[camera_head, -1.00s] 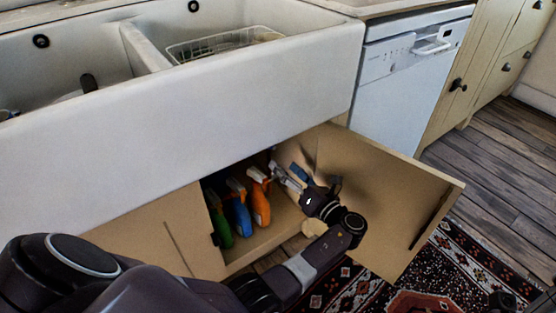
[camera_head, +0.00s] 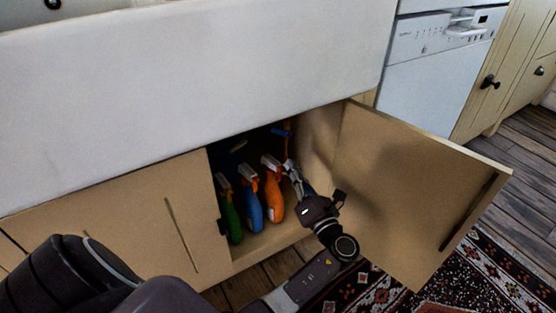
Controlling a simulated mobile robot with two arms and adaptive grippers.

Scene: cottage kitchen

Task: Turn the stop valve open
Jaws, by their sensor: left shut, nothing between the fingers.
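The cupboard under the sink is open, and my left arm reaches into it from the lower left. My left gripper (camera_head: 291,168) is shut and empty, inside the opening beside the orange bottle. A small blue handle (camera_head: 281,132), which looks like the stop valve's lever, shows at the top back of the cupboard, just above my fingertips. I cannot tell whether the fingers touch it. My right gripper is not in view.
Green (camera_head: 231,215), blue (camera_head: 250,205) and orange (camera_head: 273,195) spray bottles stand in the cupboard left of my gripper. The open door (camera_head: 400,190) is close on the right. The white sink front (camera_head: 190,90) overhangs the opening. A patterned rug (camera_head: 480,270) lies on the floor.

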